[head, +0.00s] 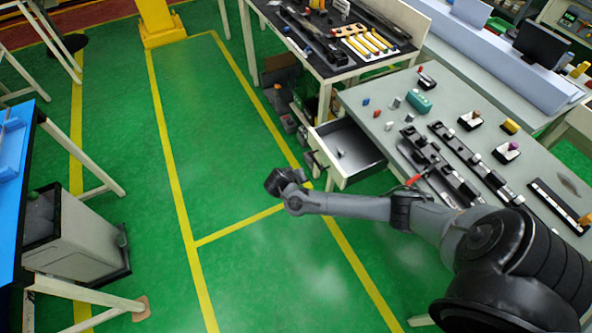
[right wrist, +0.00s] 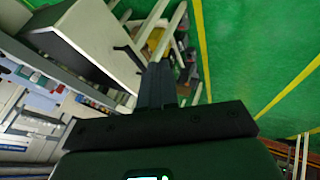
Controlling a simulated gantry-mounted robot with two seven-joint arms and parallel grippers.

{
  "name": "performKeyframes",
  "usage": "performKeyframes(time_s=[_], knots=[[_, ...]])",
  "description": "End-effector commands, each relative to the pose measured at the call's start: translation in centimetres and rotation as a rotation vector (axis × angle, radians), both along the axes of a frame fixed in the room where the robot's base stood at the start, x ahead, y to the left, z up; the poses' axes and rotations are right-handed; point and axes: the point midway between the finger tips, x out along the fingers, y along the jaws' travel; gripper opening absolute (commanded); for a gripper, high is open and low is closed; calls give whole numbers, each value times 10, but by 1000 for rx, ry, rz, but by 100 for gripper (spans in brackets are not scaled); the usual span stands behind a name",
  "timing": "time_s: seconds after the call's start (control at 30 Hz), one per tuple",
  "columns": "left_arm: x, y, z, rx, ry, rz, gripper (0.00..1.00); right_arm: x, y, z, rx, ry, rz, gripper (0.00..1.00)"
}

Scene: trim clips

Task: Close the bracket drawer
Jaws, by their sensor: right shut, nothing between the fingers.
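The bracket drawer (head: 369,172) is pulled open from the grey-topped table, with a small light part (head: 340,153) lying inside. In the right wrist view the drawer (right wrist: 97,38) shows at the upper left, tilted by the camera angle. My right gripper (head: 275,182) is shut and empty, out over the green floor in front of the drawer and to its left in the head view. Its closed fingers (right wrist: 157,85) point toward the drawer's front area; I cannot tell whether they touch it, but they look apart in the head view. My left gripper is not in view.
The grey table (head: 385,92) carries black trim strips, clips and a green box (head: 418,103). A dark-topped table (head: 330,62) with yellow bars stands behind. A blue table (head: 14,190) and a grey bin (head: 85,235) are at left. The floor between is clear.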

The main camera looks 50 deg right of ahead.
Motion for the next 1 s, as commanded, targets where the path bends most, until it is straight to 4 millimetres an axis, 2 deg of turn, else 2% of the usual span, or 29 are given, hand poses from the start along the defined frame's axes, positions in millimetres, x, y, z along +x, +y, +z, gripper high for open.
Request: performKeyframes(time_s=[0.03, 0.1, 0.23, 0.33, 0.47, 0.9, 1.0], knots=[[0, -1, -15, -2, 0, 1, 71, 14, -5, -1, -12, -27, 2, 0], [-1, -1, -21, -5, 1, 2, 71, 27, -9, 7, -19, -54, 2, 0], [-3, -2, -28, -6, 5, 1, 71, 40, -12, 14, -21, -82, 1, 0], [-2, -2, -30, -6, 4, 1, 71, 44, -16, 12, -21, -88, 1, 0], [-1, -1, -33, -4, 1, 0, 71, 45, -25, -1, -20, -87, 0, 0], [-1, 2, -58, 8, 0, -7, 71, 56, -74, -62, -19, -85, 0, 0], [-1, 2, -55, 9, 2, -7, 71, 49, -87, -54, -19, -88, 2, 0]])
